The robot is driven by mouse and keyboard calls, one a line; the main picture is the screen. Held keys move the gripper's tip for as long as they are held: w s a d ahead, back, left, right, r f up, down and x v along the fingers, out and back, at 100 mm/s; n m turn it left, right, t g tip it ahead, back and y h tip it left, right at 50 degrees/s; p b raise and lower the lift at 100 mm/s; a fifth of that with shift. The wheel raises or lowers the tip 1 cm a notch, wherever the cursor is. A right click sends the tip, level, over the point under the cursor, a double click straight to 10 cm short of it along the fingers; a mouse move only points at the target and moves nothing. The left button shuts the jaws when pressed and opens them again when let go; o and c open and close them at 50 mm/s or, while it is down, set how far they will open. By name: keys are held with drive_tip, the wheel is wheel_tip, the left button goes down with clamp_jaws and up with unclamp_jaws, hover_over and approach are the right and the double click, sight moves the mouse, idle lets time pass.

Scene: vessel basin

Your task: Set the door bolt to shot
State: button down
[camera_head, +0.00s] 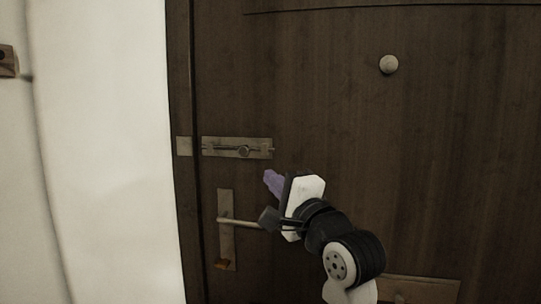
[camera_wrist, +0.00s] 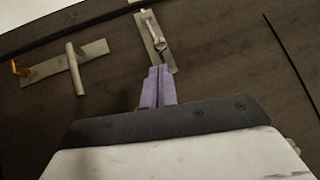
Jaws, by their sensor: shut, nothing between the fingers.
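The door bolt (camera_head: 237,148) is a metal plate with a sliding rod and a round knob (camera_head: 243,151), fixed on the dark wooden door near its left edge. A small keeper plate (camera_head: 184,146) sits on the frame to its left. In the head view my gripper (camera_head: 270,180) is below and right of the bolt. In the wrist view the bolt (camera_wrist: 157,40) lies just beyond the tips of my gripper (camera_wrist: 158,70), whose purple fingers are together with nothing between them. I cannot tell whether the fingertips touch the bolt.
A lever door handle (camera_head: 240,222) on a long plate is below the bolt, close behind my gripper; it also shows in the wrist view (camera_wrist: 75,68). A round pale knob (camera_head: 388,64) is at the upper right. A white wall (camera_head: 110,150) stands left of the door.

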drive_tip(key=d, duration=0.1)
drive_tip(key=d+m, duration=0.1)
drive_tip(key=d, duration=0.1)
drive_tip(key=s+d+m+h, duration=0.1)
drive_tip(key=d, duration=0.1)
drive_tip(key=shift+s+d+f+g, duration=0.1)
drive_tip(key=shift+d+f+g, duration=0.1)
drive_tip(key=shift+g, duration=0.1)
drive_tip(key=p+x, duration=0.1)
drive_tip(key=x, duration=0.3)
drive_tip(key=s+a+p+x, duration=0.1)
drive_tip(key=x, duration=0.3)
drive_tip(key=a+p+x, duration=0.1)
drive_tip(key=x, duration=0.4)
drive_tip(key=shift+s+a+r+p, duration=0.2)
drive_tip(key=shift+a+p, duration=0.05)
drive_tip(key=shift+p, duration=0.15)
